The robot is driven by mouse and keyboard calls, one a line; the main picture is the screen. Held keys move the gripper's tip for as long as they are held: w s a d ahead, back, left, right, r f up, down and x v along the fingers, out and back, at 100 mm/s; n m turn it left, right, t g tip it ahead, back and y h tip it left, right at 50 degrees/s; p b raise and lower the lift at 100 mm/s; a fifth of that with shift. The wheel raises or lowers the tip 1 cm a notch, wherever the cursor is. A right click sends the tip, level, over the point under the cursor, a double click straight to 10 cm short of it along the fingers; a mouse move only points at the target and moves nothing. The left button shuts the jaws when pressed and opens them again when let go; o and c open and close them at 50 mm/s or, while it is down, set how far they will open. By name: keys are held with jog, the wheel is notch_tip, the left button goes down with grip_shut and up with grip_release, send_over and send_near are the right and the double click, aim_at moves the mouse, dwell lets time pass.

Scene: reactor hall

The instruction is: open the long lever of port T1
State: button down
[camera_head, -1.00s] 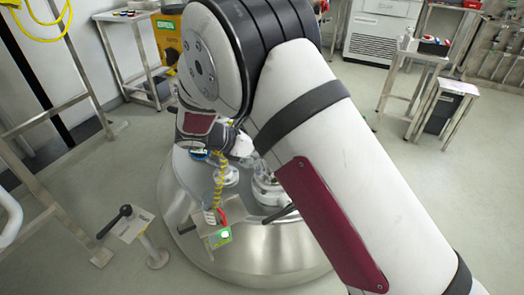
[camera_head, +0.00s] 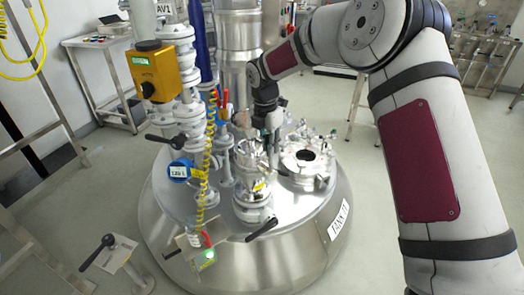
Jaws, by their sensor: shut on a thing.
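My gripper (camera_head: 267,133) is over the middle of the steel tank, at the top of a metal valve stack (camera_head: 252,190). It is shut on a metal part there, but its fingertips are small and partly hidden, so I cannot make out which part. A black lever (camera_head: 262,230) sticks out low at the front of this stack, apart from my gripper. I cannot read a T1 label, so I cannot tell for certain which lever belongs to that port.
The tank (camera_head: 262,262) has a round port (camera_head: 304,157) at right. At left stand a pipe with an orange box (camera_head: 154,70), a blue tag (camera_head: 181,171) and a coiled yellow hose (camera_head: 207,165). Another black-handled lever (camera_head: 98,252) stands at front left. Floor is free at far right.

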jog(key=shift+w+d+g+y, duration=0.4)
jog(key=shift+w+d+y, duration=0.15)
jog(key=shift+d, duration=0.35)
jog(key=c, duration=1.5)
grip_release()
jog(key=shift+r, duration=0.1)
notch_tip(320, 180, up, 12)
jog(key=shift+f, duration=0.1)
